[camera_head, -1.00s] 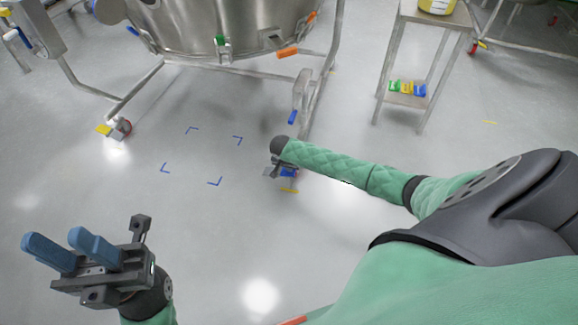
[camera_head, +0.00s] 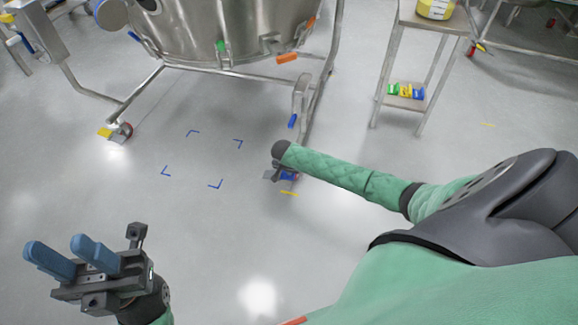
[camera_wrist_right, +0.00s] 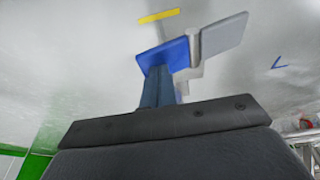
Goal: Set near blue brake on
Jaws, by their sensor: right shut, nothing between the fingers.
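The near blue brake (camera_head: 288,176) is a small blue pedal low at the near leg of the steel vessel's frame, partly hidden behind my right wrist. In the right wrist view the blue pedal (camera_wrist_right: 170,55) is a flat plate with a grey plate beside it. My right gripper (camera_wrist_right: 162,72) is shut and empty, its blue fingers just below the pedal in the picture; whether they touch it I cannot tell. In the head view its fingers are hidden. My left gripper (camera_head: 57,246) is open and empty at the lower left, far from the brake.
The steel vessel (camera_head: 190,40) stands on a wheeled frame, with a yellow-pedalled caster (camera_head: 118,131) at left. Blue corner marks (camera_head: 202,160) outline clear floor. A yellow floor mark (camera_head: 290,193) lies near the brake. A side table (camera_head: 412,22) stands at right.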

